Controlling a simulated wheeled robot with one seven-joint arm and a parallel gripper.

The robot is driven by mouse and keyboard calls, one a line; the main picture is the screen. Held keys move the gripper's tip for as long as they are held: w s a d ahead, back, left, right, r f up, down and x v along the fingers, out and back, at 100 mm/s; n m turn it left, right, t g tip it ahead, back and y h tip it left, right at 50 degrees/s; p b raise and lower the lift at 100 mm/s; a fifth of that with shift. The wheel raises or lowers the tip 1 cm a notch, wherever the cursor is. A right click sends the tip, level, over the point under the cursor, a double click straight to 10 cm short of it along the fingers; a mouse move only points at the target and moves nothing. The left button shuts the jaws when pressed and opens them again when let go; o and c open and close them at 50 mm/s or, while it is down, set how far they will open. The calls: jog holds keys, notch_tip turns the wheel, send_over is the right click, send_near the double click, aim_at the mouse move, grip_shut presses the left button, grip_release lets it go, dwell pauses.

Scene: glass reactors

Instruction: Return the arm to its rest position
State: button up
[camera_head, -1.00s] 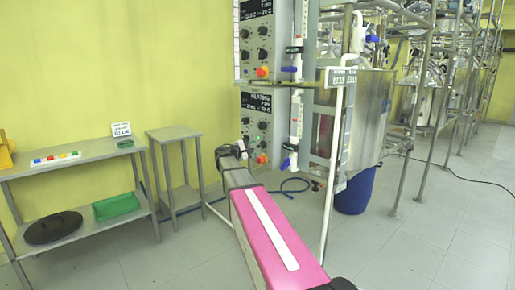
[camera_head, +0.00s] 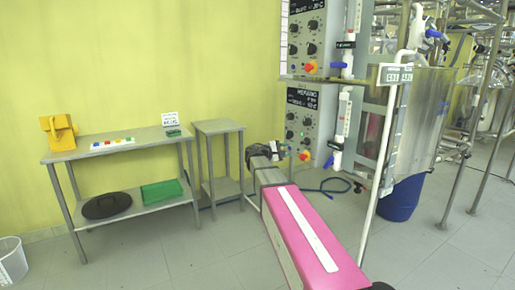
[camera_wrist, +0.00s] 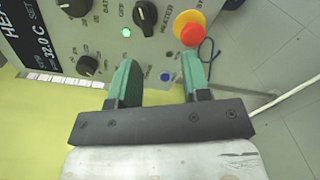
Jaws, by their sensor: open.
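My arm (camera_head: 305,235), pink with a white stripe, stretches forward from the bottom of the head view toward the control panels. My gripper (camera_head: 278,149) is at its far end, close to the lower control panel (camera_head: 303,112). In the wrist view my gripper (camera_wrist: 160,80) shows two green fingers spread apart with nothing between them. The panel (camera_wrist: 110,40) lies just beyond the fingertips, with black knobs, a lit green lamp (camera_wrist: 126,32) and a red button on a yellow base (camera_wrist: 190,33). I cannot tell whether a fingertip touches the panel.
A grey two-level table (camera_head: 95,149) at left holds a yellow box (camera_head: 59,132) and a green tray (camera_head: 162,191). A small stand (camera_head: 219,126) is beside it. Reactor frame pipes (camera_head: 378,165) and a blue drum (camera_head: 402,198) are at right.

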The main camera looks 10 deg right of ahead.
jog(key=s+a+f+m+g+y, duration=0.2)
jog(key=s+f+y, duration=0.2)
jog(key=s+f, duration=0.55)
jog(key=s+a+f+m+g+y, duration=0.25)
jog(key=s+f+y, duration=0.3)
jog(key=f, duration=0.65)
jog(key=s+a+f+m+y, duration=0.2)
jog(key=s+a+f+y, duration=0.1)
jog(key=s, duration=0.4)
jog(key=s+a+f+m+g+y, duration=0.1)
jog(key=s+a+f+m+y, duration=0.2)
jog(key=s+f, duration=0.4)
jog(key=a+y, duration=0.1)
jog(key=a, duration=0.1)
jog(key=shift+a+f, duration=0.2)
jog(key=shift+a, duration=0.2)
jog(key=shift+g, duration=0.25)
